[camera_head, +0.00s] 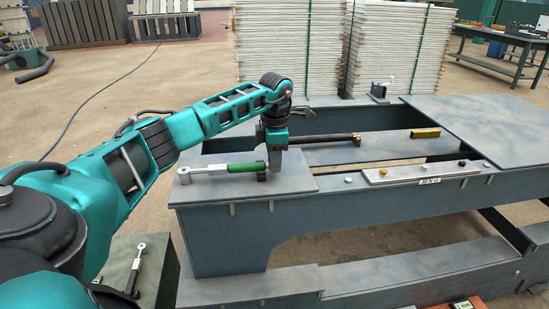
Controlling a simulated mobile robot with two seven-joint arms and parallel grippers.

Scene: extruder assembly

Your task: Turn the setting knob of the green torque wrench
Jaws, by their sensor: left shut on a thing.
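The green torque wrench lies on the near left top plate of the grey bench. Its green handle (246,167) points right and its silver shaft and ring head (200,172) point left. My left arm reaches in from the left and my left gripper (270,168) points down at the right end of the handle. It is shut on that end, where the setting knob is. The fingers hide the knob, so its turn cannot be seen. My right gripper is not in view.
A dark rod (322,138) lies behind the gripper. A yellow block (425,133) and a silver rail (420,174) with small knobs are to the right. Another wrench (136,265) is on a low green surface at lower left. White stacked panels (288,45) stand behind.

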